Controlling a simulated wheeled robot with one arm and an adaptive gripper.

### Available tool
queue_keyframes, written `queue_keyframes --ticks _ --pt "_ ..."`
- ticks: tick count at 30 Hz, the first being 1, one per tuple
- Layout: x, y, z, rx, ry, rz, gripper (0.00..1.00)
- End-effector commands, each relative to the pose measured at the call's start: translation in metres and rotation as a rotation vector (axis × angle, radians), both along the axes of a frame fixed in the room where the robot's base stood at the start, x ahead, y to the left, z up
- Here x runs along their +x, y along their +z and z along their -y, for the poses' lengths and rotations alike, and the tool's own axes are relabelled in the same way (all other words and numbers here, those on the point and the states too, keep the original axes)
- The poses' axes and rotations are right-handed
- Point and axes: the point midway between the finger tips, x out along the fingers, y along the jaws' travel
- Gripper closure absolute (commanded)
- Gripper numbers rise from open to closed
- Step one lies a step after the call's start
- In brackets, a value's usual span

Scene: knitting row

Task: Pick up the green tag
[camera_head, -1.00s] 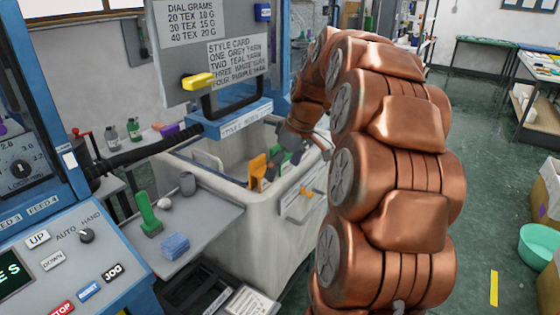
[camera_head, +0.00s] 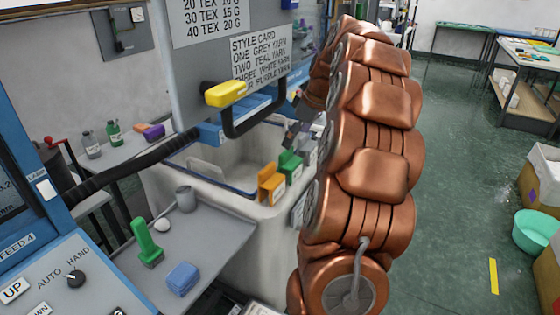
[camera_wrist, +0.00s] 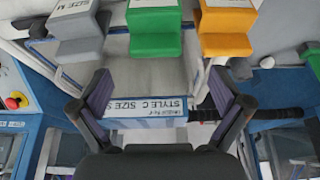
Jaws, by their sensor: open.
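The green tag (camera_head: 290,166) sits at the rim of the pale bin in the head view, between an orange tag (camera_head: 271,186) and a grey tag (camera_head: 308,155). In the wrist view the green tag (camera_wrist: 154,32) is at the top middle, between the grey tag (camera_wrist: 75,32) and the orange tag (camera_wrist: 225,34). My gripper (camera_wrist: 162,95) is open, with its two fingers apart and no tag between them. The green tag lies beyond the fingertips in that view. In the head view my gripper (camera_head: 298,122) is small, dark and partly hidden by my arm.
A grey shelf (camera_head: 215,240) beside the bin (camera_head: 255,225) holds a green upright piece (camera_head: 146,243), a blue block (camera_head: 183,279), a white ball and a grey cup. A yellow-handled bar (camera_head: 226,93) hangs above the bin. Open floor lies to the right.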

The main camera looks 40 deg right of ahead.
Motion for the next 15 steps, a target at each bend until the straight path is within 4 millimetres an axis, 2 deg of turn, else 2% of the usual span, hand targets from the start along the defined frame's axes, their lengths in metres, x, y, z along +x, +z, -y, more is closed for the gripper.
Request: queue_keyframes --ticks 15 --pt "0.014 -0.034 0.0 0.004 -0.003 -0.005 0.0"
